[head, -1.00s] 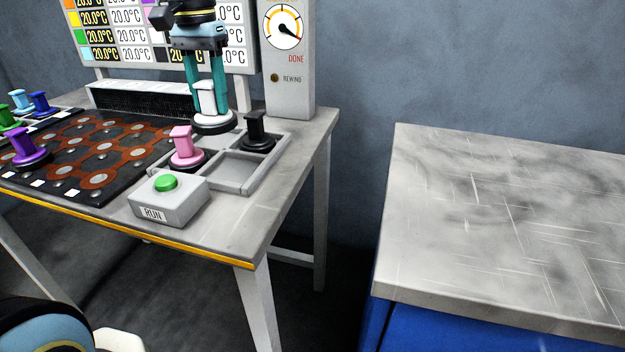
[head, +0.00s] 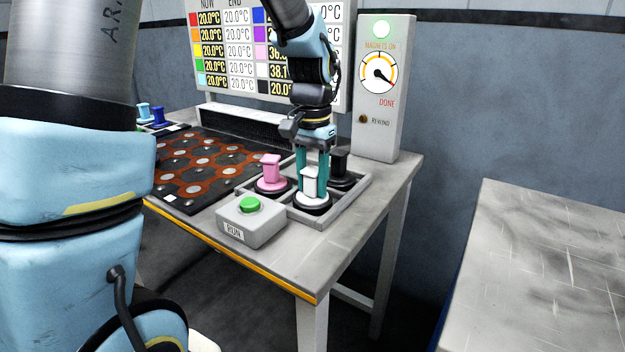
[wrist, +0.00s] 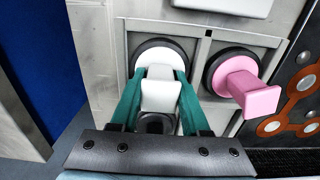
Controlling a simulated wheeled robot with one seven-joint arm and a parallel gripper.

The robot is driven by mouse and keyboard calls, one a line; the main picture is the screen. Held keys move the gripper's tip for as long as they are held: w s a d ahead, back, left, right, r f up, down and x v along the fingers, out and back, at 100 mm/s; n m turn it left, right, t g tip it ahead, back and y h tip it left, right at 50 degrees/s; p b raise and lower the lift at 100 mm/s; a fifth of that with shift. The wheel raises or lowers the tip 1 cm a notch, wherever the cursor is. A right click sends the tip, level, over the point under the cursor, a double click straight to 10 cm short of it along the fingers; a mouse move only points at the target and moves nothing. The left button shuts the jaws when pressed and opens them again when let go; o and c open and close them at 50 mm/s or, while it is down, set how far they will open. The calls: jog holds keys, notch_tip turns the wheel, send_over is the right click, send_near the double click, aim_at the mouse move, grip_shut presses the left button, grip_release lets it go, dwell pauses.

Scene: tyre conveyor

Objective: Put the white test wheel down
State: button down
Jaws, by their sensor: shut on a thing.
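The white test wheel (head: 309,187) has a white upright handle on a white disc with a dark rim. It is in the front right compartment of the grey divided tray (head: 357,197), at or very near its floor; I cannot tell if it bears fully. My gripper (head: 314,172) points down with its teal fingers shut on the handle. In the wrist view the white test wheel (wrist: 160,88) is between both fingers. The pink wheel (head: 271,174) stands in the neighbouring compartment. The black wheel (head: 341,170) stands behind, partly hidden by my gripper.
A grey box with a green RUN button (head: 250,206) stands just in front of the tray. The dark board with orange rings (head: 207,166) lies to the left. A gauge post (head: 383,90) stands behind. A separate bench (head: 540,270) is at the right.

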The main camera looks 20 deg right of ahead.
jog(key=shift+f, duration=0.15)
jog(key=shift+c, duration=1.9)
grip_release()
notch_tip(320, 180, up, 12)
jog(key=shift+r, duration=0.2)
